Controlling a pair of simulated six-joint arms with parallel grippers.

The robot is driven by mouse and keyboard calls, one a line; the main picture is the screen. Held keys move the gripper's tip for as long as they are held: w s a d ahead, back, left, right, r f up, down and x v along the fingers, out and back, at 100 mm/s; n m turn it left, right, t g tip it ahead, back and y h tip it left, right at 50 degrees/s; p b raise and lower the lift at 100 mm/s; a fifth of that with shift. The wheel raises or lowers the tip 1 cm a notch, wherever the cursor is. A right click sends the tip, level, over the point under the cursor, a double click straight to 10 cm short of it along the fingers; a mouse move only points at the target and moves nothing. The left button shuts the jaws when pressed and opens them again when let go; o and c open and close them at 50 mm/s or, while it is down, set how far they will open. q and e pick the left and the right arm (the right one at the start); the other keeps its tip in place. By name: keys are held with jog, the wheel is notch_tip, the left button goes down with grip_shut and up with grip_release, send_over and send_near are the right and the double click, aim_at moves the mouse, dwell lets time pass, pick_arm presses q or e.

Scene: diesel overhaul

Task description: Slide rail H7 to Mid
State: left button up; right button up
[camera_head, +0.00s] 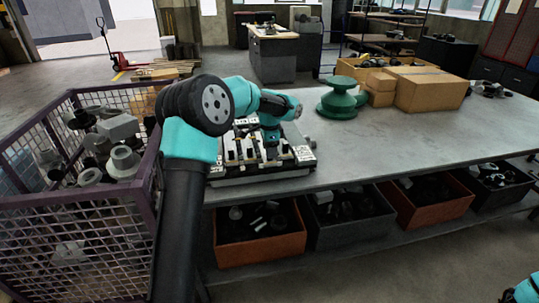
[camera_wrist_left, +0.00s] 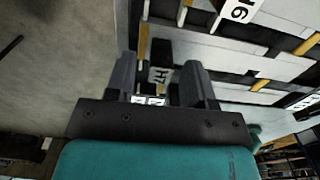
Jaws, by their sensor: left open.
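The rail board (camera_head: 262,172) is a panel with white strips and black blocks, lying on the near left part of the grey workbench. My left gripper (camera_head: 271,152) reaches down onto it from above. In the left wrist view, my left gripper (camera_wrist_left: 163,80) is open, with one dark finger on each side of a black block with a white H7 label (camera_wrist_left: 160,75). I cannot tell whether the fingers touch it. The board's white strips (camera_wrist_left: 225,55), with black and yellow parts, show beyond the right finger. My left arm hides part of the board in the head view.
A wire-mesh crate (camera_head: 85,225) of metal parts stands left of the bench (camera_head: 400,135). A green round part (camera_head: 340,98) and cardboard boxes (camera_head: 430,88) stand behind the board. Bins (camera_head: 260,250) sit on the shelf below. The bench's middle right is clear.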

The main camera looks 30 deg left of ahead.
pick_arm(q)
jog(key=shift+f, duration=1.25)
jog(key=shift+c, duration=0.4)
grip_shut()
